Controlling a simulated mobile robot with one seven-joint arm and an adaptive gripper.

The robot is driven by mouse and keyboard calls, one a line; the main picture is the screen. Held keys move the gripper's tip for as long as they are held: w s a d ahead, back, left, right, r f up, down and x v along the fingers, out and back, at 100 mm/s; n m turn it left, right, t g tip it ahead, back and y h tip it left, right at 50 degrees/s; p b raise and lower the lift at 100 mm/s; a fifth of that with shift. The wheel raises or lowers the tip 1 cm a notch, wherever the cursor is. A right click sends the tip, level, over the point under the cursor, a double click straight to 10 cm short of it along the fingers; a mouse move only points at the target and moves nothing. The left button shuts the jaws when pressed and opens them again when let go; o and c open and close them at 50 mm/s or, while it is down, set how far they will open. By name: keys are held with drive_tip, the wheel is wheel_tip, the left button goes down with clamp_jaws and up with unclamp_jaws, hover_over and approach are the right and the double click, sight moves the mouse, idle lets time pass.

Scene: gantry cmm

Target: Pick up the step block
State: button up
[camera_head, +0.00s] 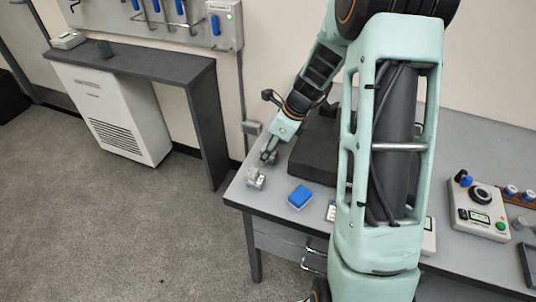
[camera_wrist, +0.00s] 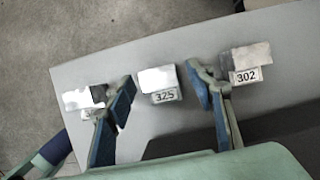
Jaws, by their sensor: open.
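My gripper (camera_head: 268,157) is open near the left corner of the grey workbench; its two fingers also show in the wrist view (camera_wrist: 162,77). A pale metal block (camera_wrist: 156,78) with a tag reading 325 shows between the fingertips, with a gap on each side. A second pale block (camera_wrist: 251,57), tagged 302, lies right of the right finger. A third pale piece (camera_wrist: 82,99) lies left of the left finger, partly hidden by it. In the head view a small grey metal block (camera_head: 255,179) lies just below my gripper. I cannot tell which is the step block.
A blue-topped block (camera_head: 300,195) lies on the workbench (camera_head: 268,206) right of the grey block. A dark plate (camera_head: 313,160) stands behind it. A control box (camera_head: 479,210) is at the right. The bench's left edge is close to my gripper.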

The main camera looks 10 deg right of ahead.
drive_tip(key=shift+c, duration=0.2)
drive_tip(key=c, duration=1.2)
drive_tip(key=shift+w, duration=0.1)
clamp_jaws()
drive_tip(key=shift+r, duration=0.1)
